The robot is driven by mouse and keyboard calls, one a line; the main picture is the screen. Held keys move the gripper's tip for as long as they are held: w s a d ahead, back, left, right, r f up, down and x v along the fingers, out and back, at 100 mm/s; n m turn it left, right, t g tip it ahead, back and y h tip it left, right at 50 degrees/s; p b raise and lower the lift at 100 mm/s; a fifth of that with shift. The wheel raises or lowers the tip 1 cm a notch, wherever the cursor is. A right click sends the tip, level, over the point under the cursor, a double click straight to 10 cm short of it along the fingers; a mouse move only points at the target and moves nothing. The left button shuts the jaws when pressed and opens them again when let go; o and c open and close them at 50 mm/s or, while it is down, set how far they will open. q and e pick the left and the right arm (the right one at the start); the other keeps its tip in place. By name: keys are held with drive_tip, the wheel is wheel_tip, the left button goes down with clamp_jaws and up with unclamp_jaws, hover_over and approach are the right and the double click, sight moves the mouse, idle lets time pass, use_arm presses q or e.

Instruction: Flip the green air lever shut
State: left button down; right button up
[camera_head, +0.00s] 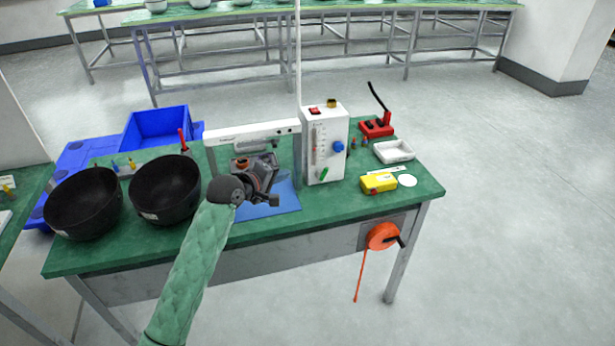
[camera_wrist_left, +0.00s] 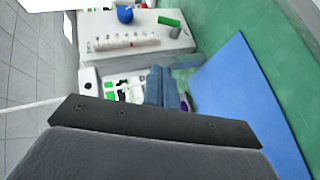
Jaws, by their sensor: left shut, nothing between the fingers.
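The green air lever (camera_head: 323,174) is a small green bar low on the front of a white box (camera_head: 311,150). It sits slanted, its upper end leaning right. In the left wrist view the green lever (camera_wrist_left: 169,21) shows at the top, on the white box (camera_wrist_left: 150,62). My left gripper (camera_head: 273,200) is left of the box and a little lower than the lever in the picture, apart from it. Its fingers (camera_wrist_left: 160,85) are shut and empty. My right gripper is not in view.
The box has a blue knob (camera_head: 338,146), a flow tube and a red switch (camera_head: 314,110). A blue mat (camera_head: 284,197) and a white-framed device (camera_head: 222,135) lie behind my gripper. Two black bowls (camera_head: 165,187) stand left. A yellow item (camera_head: 378,183) and white tray (camera_head: 394,151) stand right.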

use_arm(q)
drive_tip(key=shift+s+r, duration=0.1)
drive_tip(key=shift+s, duration=0.1)
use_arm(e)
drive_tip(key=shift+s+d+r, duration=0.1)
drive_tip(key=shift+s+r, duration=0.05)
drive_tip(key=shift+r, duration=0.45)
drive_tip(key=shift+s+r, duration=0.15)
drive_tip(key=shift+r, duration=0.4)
